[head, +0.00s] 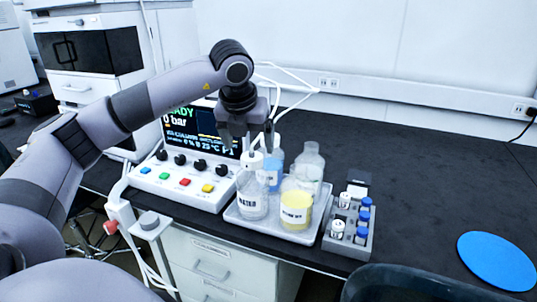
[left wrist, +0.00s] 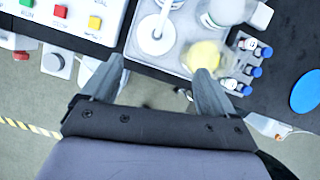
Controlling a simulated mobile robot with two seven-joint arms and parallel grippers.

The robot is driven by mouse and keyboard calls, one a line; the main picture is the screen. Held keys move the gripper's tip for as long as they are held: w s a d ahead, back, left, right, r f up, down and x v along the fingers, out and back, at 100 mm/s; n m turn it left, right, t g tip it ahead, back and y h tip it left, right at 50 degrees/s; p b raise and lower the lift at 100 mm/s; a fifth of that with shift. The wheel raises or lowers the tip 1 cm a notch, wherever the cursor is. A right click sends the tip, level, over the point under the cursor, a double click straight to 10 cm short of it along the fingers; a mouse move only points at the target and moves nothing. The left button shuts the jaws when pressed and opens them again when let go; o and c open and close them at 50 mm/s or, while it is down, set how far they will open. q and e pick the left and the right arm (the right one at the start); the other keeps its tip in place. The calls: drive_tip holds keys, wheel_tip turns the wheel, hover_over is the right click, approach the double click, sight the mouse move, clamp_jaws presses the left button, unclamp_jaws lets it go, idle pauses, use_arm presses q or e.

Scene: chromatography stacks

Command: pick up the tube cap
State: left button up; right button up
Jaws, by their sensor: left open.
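A white tube cap (head: 252,160) shows at the water bottle (head: 252,204), which stands at the front left of the grey tray (head: 283,234). In the left wrist view, a white cap with its tube (left wrist: 156,42) shows beyond my fingers. My left gripper (head: 246,140) is open and points down just above the cap; its fingers also show apart in the left wrist view (left wrist: 156,75). I cannot tell if they touch anything. My right gripper is not in view.
A yellow-filled bottle (head: 296,204), a blue-filled bottle (head: 271,170) and a clear bottle (head: 310,163) crowd the tray. A vial rack (head: 345,243) stands right of it, a control panel (head: 180,185) left. A blue disc (head: 497,261) lies right; the bench behind is clear.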

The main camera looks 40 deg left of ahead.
sight(251, 157)
use_arm(q)
drive_tip(key=w+a+f, duration=0.1)
drive_tip(key=f, duration=0.1)
drive_tip(key=w+f, duration=0.1)
drive_tip(key=f, duration=0.1)
drive_tip(key=w+a+f, duration=0.1)
drive_tip(key=shift+w+a+f+p, duration=0.1)
drive_tip(key=shift+a+f+p, duration=0.2)
drive_tip(key=shift+a+f, duration=0.1)
drive_tip(key=shift+d, duration=0.1)
drive_tip(key=shift+c, duration=0.3)
drive_tip(key=c, duration=1.1)
drive_tip(key=shift+r, duration=0.1)
